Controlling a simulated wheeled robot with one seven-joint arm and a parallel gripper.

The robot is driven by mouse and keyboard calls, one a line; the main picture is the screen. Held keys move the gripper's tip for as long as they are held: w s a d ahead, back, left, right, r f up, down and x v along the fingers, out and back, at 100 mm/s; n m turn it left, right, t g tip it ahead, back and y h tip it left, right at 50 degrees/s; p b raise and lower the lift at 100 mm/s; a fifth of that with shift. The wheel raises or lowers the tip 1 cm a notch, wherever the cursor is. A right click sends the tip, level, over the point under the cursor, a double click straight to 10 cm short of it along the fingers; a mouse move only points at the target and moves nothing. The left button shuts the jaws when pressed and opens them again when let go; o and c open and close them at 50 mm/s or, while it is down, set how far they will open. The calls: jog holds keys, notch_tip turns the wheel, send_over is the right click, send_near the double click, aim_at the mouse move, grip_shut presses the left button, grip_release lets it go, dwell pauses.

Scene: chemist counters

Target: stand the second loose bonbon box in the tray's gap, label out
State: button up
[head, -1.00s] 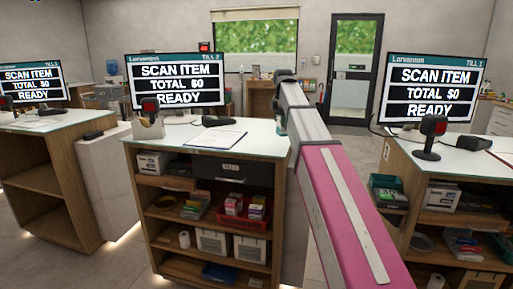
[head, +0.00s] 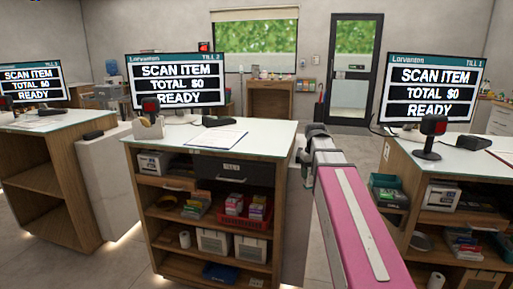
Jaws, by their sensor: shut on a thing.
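A red tray (head: 243,224) sits on the middle shelf of the centre counter. I cannot see the second loose bonbon box as a separate thing.
The centre counter (head: 260,138) carries a till screen (head: 175,83), a scanner and a clipboard (head: 215,137). Another counter (head: 450,160) stands close on the right of my arm.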

jog(key=s+a+f+m, duration=0.2)
jog(key=s+a+f, duration=0.2)
jog(key=shift+s, duration=0.15)
dwell(0.4)
